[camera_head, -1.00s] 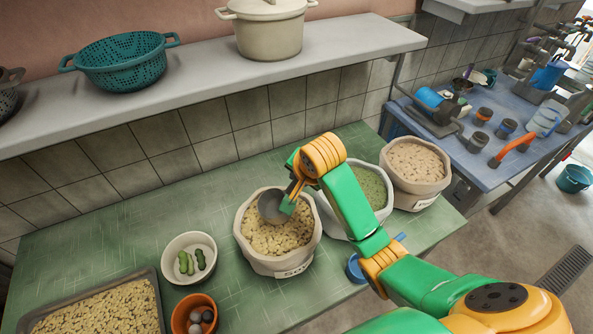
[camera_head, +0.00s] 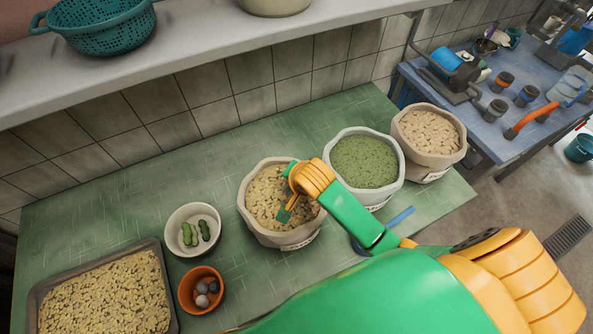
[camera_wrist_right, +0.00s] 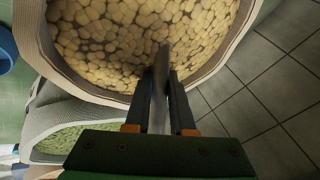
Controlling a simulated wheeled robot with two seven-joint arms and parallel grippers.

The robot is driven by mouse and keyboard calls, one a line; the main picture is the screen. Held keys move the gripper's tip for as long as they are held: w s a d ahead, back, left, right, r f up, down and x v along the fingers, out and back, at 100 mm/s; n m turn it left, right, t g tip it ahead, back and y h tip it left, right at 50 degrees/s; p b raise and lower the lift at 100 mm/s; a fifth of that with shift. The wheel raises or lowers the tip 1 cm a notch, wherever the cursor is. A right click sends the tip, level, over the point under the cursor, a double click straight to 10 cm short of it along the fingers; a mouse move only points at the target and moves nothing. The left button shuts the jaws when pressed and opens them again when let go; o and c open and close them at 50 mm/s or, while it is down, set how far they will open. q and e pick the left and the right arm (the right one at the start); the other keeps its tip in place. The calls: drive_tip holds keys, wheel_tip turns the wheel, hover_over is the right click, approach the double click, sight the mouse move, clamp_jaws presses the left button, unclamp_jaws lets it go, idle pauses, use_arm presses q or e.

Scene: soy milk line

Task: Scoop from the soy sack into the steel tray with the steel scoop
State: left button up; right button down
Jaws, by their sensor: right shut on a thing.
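The soy sack (camera_head: 268,235), pale with its rim rolled down, stands on the green table full of yellowish beans. It also fills the top of the wrist view (camera_wrist_right: 110,93). My right gripper (camera_head: 287,207) is over this sack. In the wrist view the right gripper (camera_wrist_right: 162,82) is shut on the steel scoop (camera_wrist_right: 160,95), which shows edge-on as a thin grey strip reaching to the beans. The scoop's bowl is hidden in the head view; how deep it sits I cannot tell. The steel tray (camera_head: 169,287), holding beans, lies at the lower left. My left gripper is not in view.
A white bowl (camera_head: 178,222) with green pods and an orange pot (camera_head: 190,302) with round pieces stand between tray and sack. A green-filled sack (camera_head: 383,196) and another pale sack (camera_head: 432,165) stand to the right. A shelf (camera_head: 200,65) overhangs the back.

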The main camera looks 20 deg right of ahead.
drive_tip(key=shift+s+a+r, duration=0.2)
drive_tip(key=shift+s+a, duration=0.15)
drive_tip(key=shift+s, duration=0.1)
drive_tip(key=shift+w+d+f, duration=0.25)
drive_tip(key=shift+d+f, duration=0.05)
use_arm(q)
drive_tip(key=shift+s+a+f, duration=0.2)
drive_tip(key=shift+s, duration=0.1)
use_arm(e)
drive_tip(key=shift+s+a+f, duration=0.1)
drive_tip(key=shift+a+f, duration=0.05)
drive_tip(key=shift+f, duration=0.25)
idle(0.5)
